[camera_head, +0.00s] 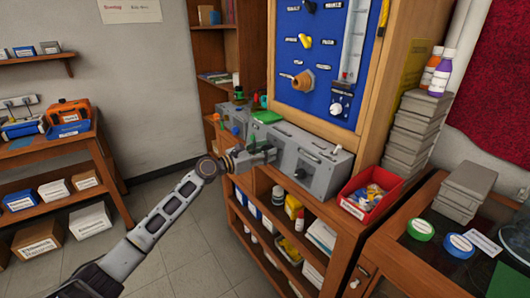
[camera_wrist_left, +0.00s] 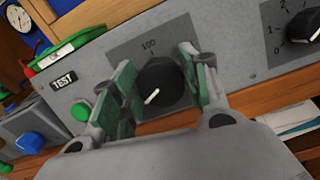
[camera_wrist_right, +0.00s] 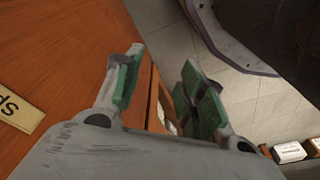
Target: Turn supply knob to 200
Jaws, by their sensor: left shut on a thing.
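The supply knob (camera_wrist_left: 166,84) is black and round with a white pointer line, on a grey panel with a "100" mark above it. Its pointer slants to the lower left. Other marks of its dial are hidden or not readable. My left gripper (camera_wrist_left: 160,85) has its green-padded fingers on both sides of the knob, shut on it. In the head view my left gripper (camera_head: 268,155) reaches the front of the grey testbench box (camera_head: 310,162) and hides the knob. My right gripper (camera_wrist_right: 160,90) is open and empty near a wooden surface, and is not visible in the head view.
A second black knob (camera_wrist_left: 305,28) with a numbered scale sits to the right. A green button (camera_wrist_left: 81,111) and a TEST label (camera_wrist_left: 63,79) are to the left. A red bin (camera_head: 369,193) stands right of the box. A blue board (camera_head: 318,60) is above.

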